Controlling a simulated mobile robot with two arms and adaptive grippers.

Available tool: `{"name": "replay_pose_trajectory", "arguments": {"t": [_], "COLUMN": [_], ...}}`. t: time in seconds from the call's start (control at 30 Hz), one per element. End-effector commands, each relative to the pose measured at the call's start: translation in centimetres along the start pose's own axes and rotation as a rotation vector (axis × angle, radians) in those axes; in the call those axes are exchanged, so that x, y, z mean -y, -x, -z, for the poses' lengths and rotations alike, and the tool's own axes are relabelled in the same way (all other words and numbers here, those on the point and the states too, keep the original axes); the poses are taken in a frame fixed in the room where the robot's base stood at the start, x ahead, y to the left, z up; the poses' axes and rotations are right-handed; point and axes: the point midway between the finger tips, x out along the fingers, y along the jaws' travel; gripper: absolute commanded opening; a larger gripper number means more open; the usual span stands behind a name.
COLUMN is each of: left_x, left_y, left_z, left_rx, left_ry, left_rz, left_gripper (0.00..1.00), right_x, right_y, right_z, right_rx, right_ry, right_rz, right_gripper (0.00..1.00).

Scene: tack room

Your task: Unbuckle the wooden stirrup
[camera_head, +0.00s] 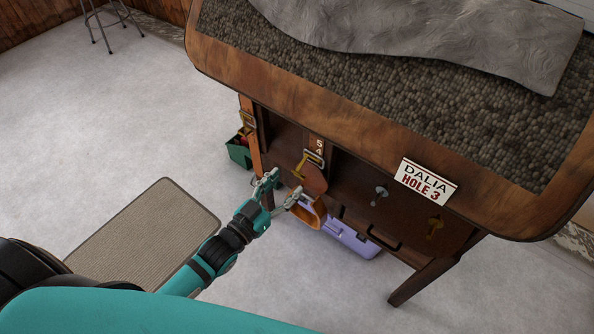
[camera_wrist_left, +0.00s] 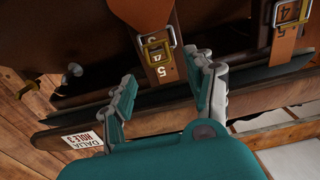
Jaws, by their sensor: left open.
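The wooden stirrup (camera_head: 318,208) is an orange-brown loop hanging at the front of the wooden stand, partly hidden by my left gripper (camera_head: 277,190). Above it, a brown leather strap carries a metal buckle (camera_head: 314,158). In the left wrist view, a numbered strap (camera_wrist_left: 164,72) passes through a buckle (camera_wrist_left: 157,42). A second strap and buckle (camera_wrist_left: 290,14) hang to the right there. My left gripper (camera_wrist_left: 165,76) is open, with the numbered strap beyond the gap between its fingers. Nothing is held. I cannot tell whether a finger touches the stirrup. My right gripper is out of view.
The wooden stand (camera_head: 225,62) has an overhanging top with grey cloth. A white DALIA HOLE 3 sign (camera_head: 426,182) is on its front. A purple box (camera_head: 350,236) and a green container (camera_head: 239,152) sit below.

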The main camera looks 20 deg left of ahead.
Motion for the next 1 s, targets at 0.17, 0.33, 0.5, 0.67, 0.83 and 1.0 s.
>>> {"name": "replay_pose_trajectory", "arguments": {"t": [0.17, 0.33, 0.5, 0.67, 0.83, 1.0], "left_x": [0.0, 0.0, 0.0, 0.0, 0.0, 0.0], "left_y": [-3.3, -4.9, -5.4, -5.3, -5.3, -5.3], "left_z": [0.1, -0.1, -0.1, -0.1, -0.1, -0.1], "left_rx": [-0.001, 0.001, 0.001, 0.001, 0.001, 0.001], "left_ry": [0.000, 0.001, 0.001, 0.001, 0.001, 0.001], "left_rz": [0.001, 0.001, 0.000, 0.000, 0.000, 0.000], "left_gripper": [0.55, 0.55, 0.55, 0.55, 0.37, 0.14], "right_x": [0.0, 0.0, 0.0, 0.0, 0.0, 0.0], "right_y": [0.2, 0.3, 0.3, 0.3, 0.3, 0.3], "right_z": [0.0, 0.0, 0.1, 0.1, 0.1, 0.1], "right_rx": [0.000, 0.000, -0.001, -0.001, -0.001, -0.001], "right_ry": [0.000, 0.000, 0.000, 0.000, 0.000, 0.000], "right_rz": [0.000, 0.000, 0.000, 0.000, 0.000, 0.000], "right_gripper": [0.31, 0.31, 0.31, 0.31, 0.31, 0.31]}}
